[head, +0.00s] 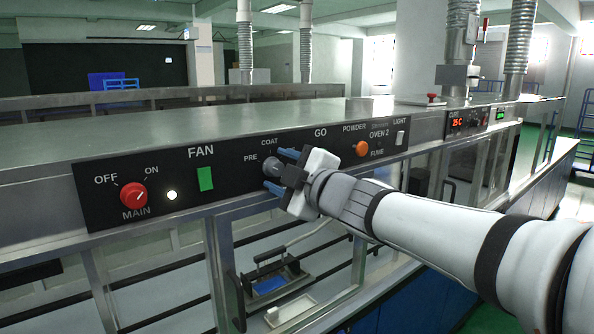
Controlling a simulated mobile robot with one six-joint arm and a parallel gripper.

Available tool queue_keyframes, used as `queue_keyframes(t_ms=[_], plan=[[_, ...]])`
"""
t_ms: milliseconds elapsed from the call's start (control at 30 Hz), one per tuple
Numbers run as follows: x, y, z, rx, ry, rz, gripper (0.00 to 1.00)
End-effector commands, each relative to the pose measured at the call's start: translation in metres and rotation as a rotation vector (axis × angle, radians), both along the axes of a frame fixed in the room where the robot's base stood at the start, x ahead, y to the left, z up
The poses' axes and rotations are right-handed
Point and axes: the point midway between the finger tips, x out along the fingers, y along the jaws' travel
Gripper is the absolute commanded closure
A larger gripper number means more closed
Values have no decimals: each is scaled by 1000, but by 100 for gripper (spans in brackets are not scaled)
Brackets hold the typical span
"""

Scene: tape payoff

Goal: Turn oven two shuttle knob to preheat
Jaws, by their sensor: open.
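A grey round knob (269,167) sits on the black control panel, with the labels PRE at its left and COAT above it. Its right part and any label there are hidden by my gripper, and I cannot read its pointer. My gripper (276,171) is open, with one blue finger above the knob and the other below it. Whether the fingers touch the knob I cannot tell. The OVEN 2 label stands further right, by an orange knob (362,149) marked POWDER and FUME.
On the panel (232,200) are a red MAIN knob (133,195), a lit white lamp (172,195), a green FAN switch (205,179) and a white LIGHT switch (400,138). A red button (432,97) stands on the steel top. Glass doors lie below.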

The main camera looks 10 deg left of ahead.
Motion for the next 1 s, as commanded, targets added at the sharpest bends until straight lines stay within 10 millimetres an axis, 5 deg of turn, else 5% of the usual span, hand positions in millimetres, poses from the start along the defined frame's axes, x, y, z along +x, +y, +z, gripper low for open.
queue_keyframes(t_ms=[500, 1000], plan=[[-46, -55, 1, 1, -2, -1, 50], [-48, -60, 0, 3, 3, -7, 50]])
